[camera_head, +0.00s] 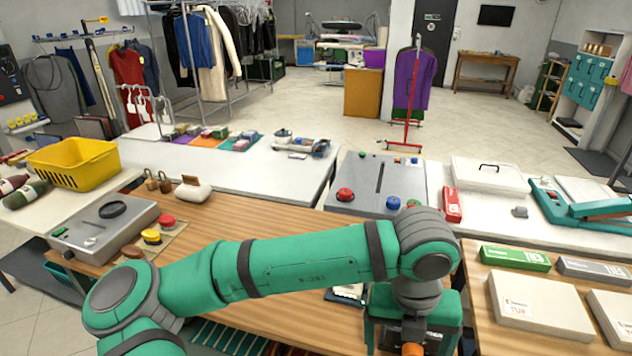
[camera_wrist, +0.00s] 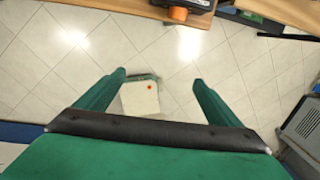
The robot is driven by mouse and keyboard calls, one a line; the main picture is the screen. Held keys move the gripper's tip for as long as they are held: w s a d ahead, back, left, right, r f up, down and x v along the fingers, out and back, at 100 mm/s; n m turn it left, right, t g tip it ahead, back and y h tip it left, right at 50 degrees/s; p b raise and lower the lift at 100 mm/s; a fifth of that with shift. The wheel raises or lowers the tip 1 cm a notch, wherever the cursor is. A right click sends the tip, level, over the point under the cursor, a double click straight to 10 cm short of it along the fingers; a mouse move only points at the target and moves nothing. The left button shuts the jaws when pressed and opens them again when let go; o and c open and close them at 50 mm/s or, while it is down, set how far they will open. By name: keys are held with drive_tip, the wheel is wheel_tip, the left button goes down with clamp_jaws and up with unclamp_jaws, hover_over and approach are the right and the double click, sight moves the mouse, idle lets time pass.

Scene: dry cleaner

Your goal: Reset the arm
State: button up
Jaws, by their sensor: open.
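My arm, green with dark joint bands, stretches across the front of the head view and bends down at the right. My gripper is at the lower right there, mostly hidden by the arm and cut off by the bottom edge. In the wrist view my gripper (camera_wrist: 158,84) shows two green fingers spread wide apart, with nothing held between them. Tiled floor lies beyond the fingers. A pale box-like object with a red dot (camera_wrist: 140,98) shows between them, apart from the fingers and farther away.
A wooden counter (camera_head: 270,228) lies under my arm. A yellow basket (camera_head: 75,165) stands at the left. A grey panel with buttons (camera_head: 375,185) stands behind the arm. Flat boxes, including a green one (camera_head: 515,258) and a white one (camera_head: 540,305), lie at the right.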

drive_tip(key=d+r+n+h, duration=0.2)
drive_tip(key=d+h, duration=0.3)
drive_tip(key=d, duration=0.3)
drive_tip(key=d+r+n+h, duration=0.2)
drive_tip(key=d+h, duration=0.2)
drive_tip(key=d, duration=0.4)
drive_tip(key=w+d+r+n+t+h, duration=0.3)
drive_tip(key=w+r+n+t+h, duration=0.25)
drive_tip(key=n+h, duration=0.35)
drive_tip(key=w+a+f+n+t+y, duration=0.2)
drive_tip(key=a+f+n+t+y, duration=0.9)
drive_tip(key=n, duration=0.8)
drive_tip(key=s+a+f+n+t+y, duration=0.1)
drive_tip(key=s+a+f+n+y, duration=0.55)
drive_tip(key=a+f, duration=0.65)
drive_tip(key=s+a+f, duration=0.2)
drive_tip(key=s+a, duration=0.1)
drive_tip(key=s, duration=0.5)
drive_tip(key=s+a+f+g+y, duration=0.1)
drive_tip(key=s+a+f, duration=0.1)
drive_tip(key=s+a, duration=0.2)
drive_tip(key=s+a+f+g, duration=0.1)
drive_tip(key=s+a+f, duration=0.1)
drive_tip(key=s, duration=0.9)
drive_tip(key=shift+s+a+f+y, duration=0.3)
drive_tip(key=shift+a+f+y, duration=0.1)
drive_tip(key=shift+a, duration=0.45)
